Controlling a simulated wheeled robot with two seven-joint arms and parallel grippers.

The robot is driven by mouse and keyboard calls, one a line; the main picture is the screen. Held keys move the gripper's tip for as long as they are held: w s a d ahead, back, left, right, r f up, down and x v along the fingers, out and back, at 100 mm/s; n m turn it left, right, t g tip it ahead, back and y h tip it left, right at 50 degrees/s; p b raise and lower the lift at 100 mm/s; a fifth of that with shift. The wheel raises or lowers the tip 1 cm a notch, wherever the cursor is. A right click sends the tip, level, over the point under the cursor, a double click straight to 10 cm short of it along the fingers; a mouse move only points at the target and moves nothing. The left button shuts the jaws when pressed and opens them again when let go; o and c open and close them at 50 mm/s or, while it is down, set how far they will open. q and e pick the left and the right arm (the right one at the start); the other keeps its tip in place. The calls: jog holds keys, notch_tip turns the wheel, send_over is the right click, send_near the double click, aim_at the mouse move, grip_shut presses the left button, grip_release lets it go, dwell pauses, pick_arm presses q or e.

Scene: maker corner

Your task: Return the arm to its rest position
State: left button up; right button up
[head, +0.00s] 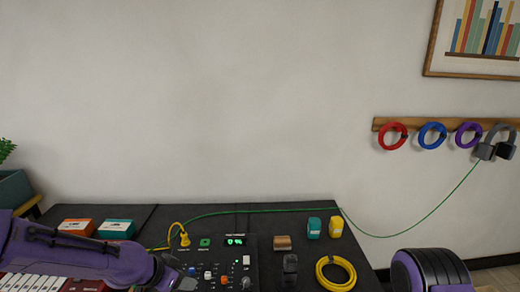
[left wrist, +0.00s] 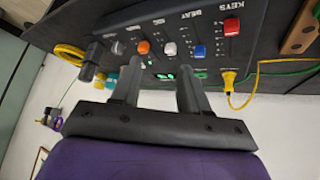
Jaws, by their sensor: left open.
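My left arm, in purple, comes in from the left in the head view, over the table's near left part. My left gripper (head: 183,282) is at the bottom edge there, beside the left side of the black mixer panel (head: 226,270). In the left wrist view my left gripper (left wrist: 157,82) shows two grey fingers spread apart with nothing between them. The mixer panel (left wrist: 215,48) with its coloured sliders lies beyond the fingertips. My right gripper is not in view.
The dark table (head: 300,217) also holds a yellow cable coil (head: 336,273), teal (head: 314,228) and yellow (head: 336,227) small items, a wooden block (head: 283,243), and boxes (head: 117,229). A green cable crosses to headphones (head: 497,143) on the wall rack (head: 412,122). The space above the table is clear.

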pick_arm(q)
jog(key=s+a+f+n+t+y, duration=0.1)
jog(key=s+a+f+n+y, duration=0.2)
jog(key=s+f+n, duration=0.4)
jog(key=s+a+f+n+y, duration=0.3)
jog(key=s+f+n, duration=0.25)
jog(key=f, duration=0.25)
jog(key=s+a+f+g, duration=0.1)
jog(key=s+f, duration=0.1)
jog(key=s, duration=0.4)
jog(key=s+a+f+g+y, duration=0.1)
jog(key=s+f, duration=0.2)
jog(key=s, duration=0.4)
jog(key=s+a+f+g+b, duration=0.1)
jog(key=s+f, duration=0.1)
jog(key=s, duration=0.4)
jog(key=shift+s+a+f+y, duration=0.15)
jog(key=shift+a+f+y, duration=0.05)
jog(key=shift+f+y, duration=0.2)
jog(key=shift+n, duration=0.25)
